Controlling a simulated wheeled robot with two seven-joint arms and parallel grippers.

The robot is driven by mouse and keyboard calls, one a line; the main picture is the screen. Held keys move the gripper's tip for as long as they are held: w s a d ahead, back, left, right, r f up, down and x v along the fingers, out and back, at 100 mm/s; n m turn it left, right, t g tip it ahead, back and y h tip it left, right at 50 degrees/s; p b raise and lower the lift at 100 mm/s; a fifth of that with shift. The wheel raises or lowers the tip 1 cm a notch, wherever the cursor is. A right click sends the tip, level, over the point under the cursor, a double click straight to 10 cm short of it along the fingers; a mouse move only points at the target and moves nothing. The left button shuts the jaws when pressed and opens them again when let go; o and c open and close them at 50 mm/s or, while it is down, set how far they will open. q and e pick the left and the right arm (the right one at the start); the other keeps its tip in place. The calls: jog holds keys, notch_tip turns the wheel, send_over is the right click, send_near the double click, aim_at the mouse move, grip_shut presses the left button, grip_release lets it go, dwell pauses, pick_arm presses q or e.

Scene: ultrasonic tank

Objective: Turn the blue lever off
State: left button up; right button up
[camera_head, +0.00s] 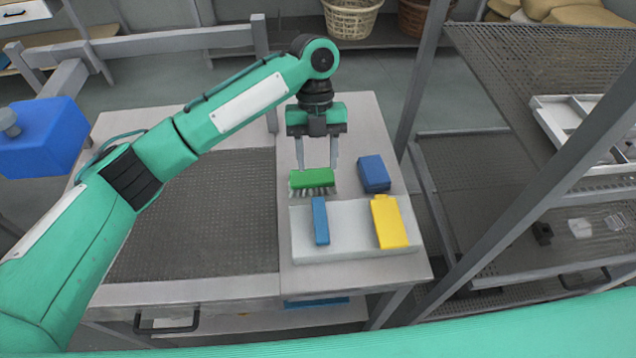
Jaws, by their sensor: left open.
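The blue lever (320,221) is a slim upright-looking bar on the front of a pale grey box (345,252) at the right side of the bench. A wider yellow lever (389,222) is beside it to the right on the same box. My left gripper (317,160) points down, open, with its two fingers apart. It is above and behind the blue lever, apart from it in the picture. A green brush (312,178) with pale bristles shows just below the fingertips; I cannot tell whether they touch it. My right gripper is out of view.
A blue block (374,173) lies behind the yellow lever. A dark mesh-covered tank (190,225) fills the bench's left part. A metal shelf rack (500,190) stands close on the right. A blue box (42,138) with a grey knob is at far left.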

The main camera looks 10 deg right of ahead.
pick_arm(q)
jog(key=shift+v, duration=2.7)
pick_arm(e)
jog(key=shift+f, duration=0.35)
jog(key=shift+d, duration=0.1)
